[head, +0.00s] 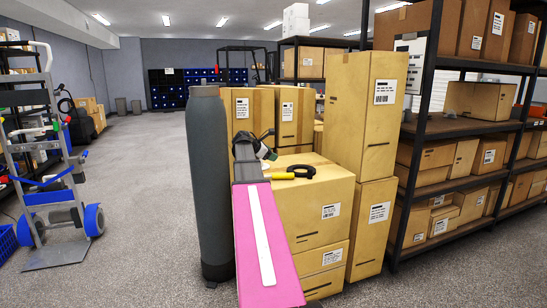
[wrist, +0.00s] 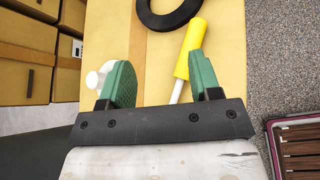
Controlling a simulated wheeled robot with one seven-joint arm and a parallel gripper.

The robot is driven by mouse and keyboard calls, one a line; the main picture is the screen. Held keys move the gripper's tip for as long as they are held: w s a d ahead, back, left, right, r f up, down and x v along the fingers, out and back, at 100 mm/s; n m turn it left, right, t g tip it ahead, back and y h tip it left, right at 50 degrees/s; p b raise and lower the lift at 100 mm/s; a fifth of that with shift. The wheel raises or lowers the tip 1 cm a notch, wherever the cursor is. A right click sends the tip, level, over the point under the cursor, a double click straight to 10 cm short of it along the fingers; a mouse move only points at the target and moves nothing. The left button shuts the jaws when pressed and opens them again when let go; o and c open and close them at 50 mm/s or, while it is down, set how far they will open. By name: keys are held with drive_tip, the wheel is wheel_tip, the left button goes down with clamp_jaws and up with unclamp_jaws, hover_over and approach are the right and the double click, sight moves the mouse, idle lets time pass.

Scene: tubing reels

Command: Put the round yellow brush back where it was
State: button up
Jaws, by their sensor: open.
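The yellow brush (wrist: 187,50) has a round yellow body and a thin white shaft. It lies on top of a cardboard box (wrist: 145,75) in the wrist view, beside my right-hand finger. In the head view the yellow brush (head: 283,176) lies on the front box stack. My gripper (wrist: 160,65) has green fingers spread apart, with nothing gripped between them. The brush's shaft shows between the fingers, nearer the right one; contact cannot be told. In the head view my gripper (head: 266,149) is over the box top, left of the brush.
A black ring (wrist: 168,12) lies by the brush. A white round thing (wrist: 96,78) is partly hidden by the left finger. A tall grey cylinder (head: 208,180) stands left of the boxes. Shelving (head: 433,125) stands right; open floor lies left.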

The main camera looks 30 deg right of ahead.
drive_tip(key=v, duration=0.9)
drive_tip(key=s+a+f+m+y, duration=0.2)
drive_tip(key=a+f+m+y, duration=0.1)
drive_tip(key=a+f, duration=0.8)
drive_tip(key=s+a+f+m+y, duration=0.3)
drive_tip(key=a+f, duration=0.5)
drive_tip(key=f, duration=0.5)
drive_tip(key=s+a+f+m+y, duration=0.3)
drive_tip(key=s+a+f, duration=0.4)
drive_tip(key=a, duration=0.3)
drive_tip(key=s+a+f+m+g+y, duration=0.1)
drive_tip(key=s+a+f+m+y, duration=0.2)
drive_tip(key=s+a+f+m, duration=0.3)
drive_tip(key=s+a+f, duration=0.2)
drive_tip(key=a+f, duration=0.2)
drive_tip(key=shift+a+f, duration=0.2)
drive_tip(key=shift+a, duration=0.15)
drive_tip(key=shift+d, duration=0.1)
